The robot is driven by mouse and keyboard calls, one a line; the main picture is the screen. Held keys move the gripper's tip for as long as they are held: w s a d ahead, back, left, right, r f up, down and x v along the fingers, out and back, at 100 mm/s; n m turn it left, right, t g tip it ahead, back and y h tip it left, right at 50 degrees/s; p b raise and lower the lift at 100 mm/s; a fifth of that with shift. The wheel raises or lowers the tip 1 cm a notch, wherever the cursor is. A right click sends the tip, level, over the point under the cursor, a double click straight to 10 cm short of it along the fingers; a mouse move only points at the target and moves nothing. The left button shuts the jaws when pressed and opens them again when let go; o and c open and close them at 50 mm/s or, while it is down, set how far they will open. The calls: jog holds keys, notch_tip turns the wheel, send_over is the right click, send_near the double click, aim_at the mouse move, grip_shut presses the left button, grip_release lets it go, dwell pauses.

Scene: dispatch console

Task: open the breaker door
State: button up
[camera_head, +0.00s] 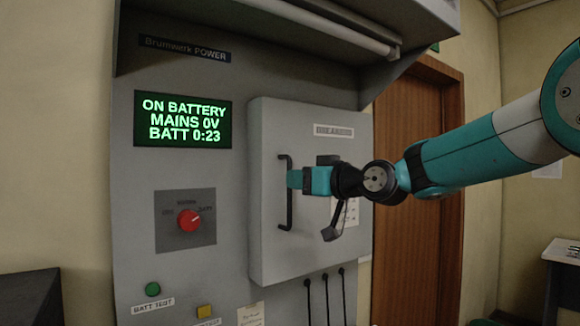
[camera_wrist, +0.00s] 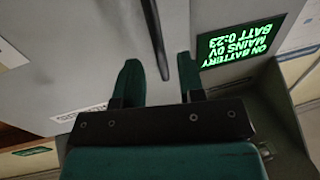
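The breaker door (camera_head: 268,235) is a grey panel standing proud of the cabinet face, with a label near its top; it looks closed. Its dark vertical bar handle (camera_head: 287,212) is near the door's left edge. My gripper (camera_head: 292,179) is at the handle's upper-middle part, its fingers overlapping the bar in the head view. In the wrist view, my two green fingers (camera_wrist: 160,78) are spread apart. The dark handle bar (camera_wrist: 154,32) runs down into the gap between them, with space visible on both sides. Whether a finger touches it is unclear.
Left of the door are a green-lettered screen (camera_head: 183,119) reading "ON BATTERY", a red rotary knob (camera_head: 189,220), a green button (camera_head: 153,289) and a yellow button (camera_head: 204,311). Black cables (camera_head: 326,295) hang below the door. A hood (camera_head: 330,22) overhangs above. A wooden door (camera_head: 412,200) stands behind.

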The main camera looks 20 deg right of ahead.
jog(key=shift+p+x, duration=0.6)
jog(key=shift+x, duration=1.35)
grip_shut()
